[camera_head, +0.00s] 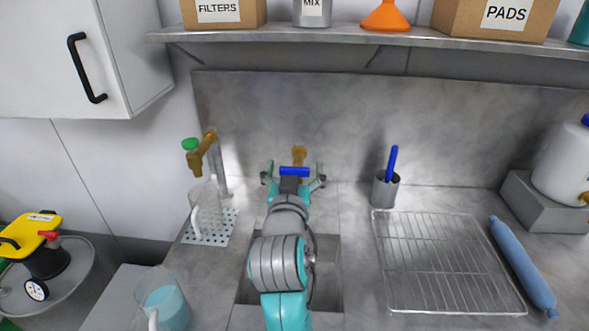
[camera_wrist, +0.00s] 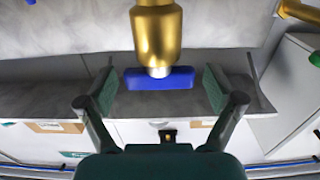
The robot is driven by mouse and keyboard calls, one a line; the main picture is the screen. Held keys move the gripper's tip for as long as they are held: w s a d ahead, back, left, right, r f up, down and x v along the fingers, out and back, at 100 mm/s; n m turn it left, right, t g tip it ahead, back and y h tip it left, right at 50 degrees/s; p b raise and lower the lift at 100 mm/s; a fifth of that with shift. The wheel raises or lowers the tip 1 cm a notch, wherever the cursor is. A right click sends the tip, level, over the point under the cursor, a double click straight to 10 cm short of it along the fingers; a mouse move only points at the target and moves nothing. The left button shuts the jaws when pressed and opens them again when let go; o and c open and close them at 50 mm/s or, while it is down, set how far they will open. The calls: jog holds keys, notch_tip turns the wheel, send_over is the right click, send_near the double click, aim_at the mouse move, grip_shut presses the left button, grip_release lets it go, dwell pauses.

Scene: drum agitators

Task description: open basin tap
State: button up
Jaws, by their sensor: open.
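The basin tap (camera_head: 299,153) is brass and stands at the back wall above the sunken basin (camera_head: 328,270). Its blue bar handle (camera_head: 294,171) lies crosswise at its front. In the wrist view the brass tap body (camera_wrist: 157,30) comes down from the top, and the blue handle (camera_wrist: 160,78) sits at its end. My gripper (camera_head: 293,177) is open at the handle, with one finger on each side. In the wrist view my gripper (camera_wrist: 160,90) shows a gap between each finger pad and the handle's ends. My arm hides part of the basin.
A green-handled tap (camera_head: 207,147) stands left, above a clear jug (camera_head: 205,208). A cup with a blue-handled tool (camera_head: 385,190) and a wire rack (camera_head: 440,262) stand right. A shelf (camera_head: 340,37) runs above. A jug of blue liquid (camera_head: 163,300) is front left.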

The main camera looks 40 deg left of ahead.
jog(key=c, duration=1.2)
jog(key=shift+o, duration=0.2)
jog(key=shift+d, duration=0.1)
jog(key=n+g+y, duration=0.3)
jog(key=y, duration=0.1)
jog(key=shift+w, duration=0.1)
jog(key=n+g+y, duration=0.2)
jog(key=g, duration=0.1)
jog(key=n+g+y, duration=0.1)
jog(key=n+g, duration=0.2)
jog(key=g, duration=0.1)
jog(key=shift+n+g+y, duration=0.3)
jog(key=shift+y, duration=0.1)
jog(key=n+g, duration=0.2)
jog(key=g, duration=0.2)
jog(key=n+g, duration=0.3)
jog(key=g, duration=0.1)
jog(key=shift+r, duration=0.1)
jog(key=shift+n+g+h, duration=0.5)
jog(key=shift+n+g, duration=0.55)
jog(key=shift+g, duration=0.4)
jog(key=shift+n+g+h, duration=0.5)
jog(key=shift+n+g, duration=0.55)
jog(key=shift+g, duration=0.4)
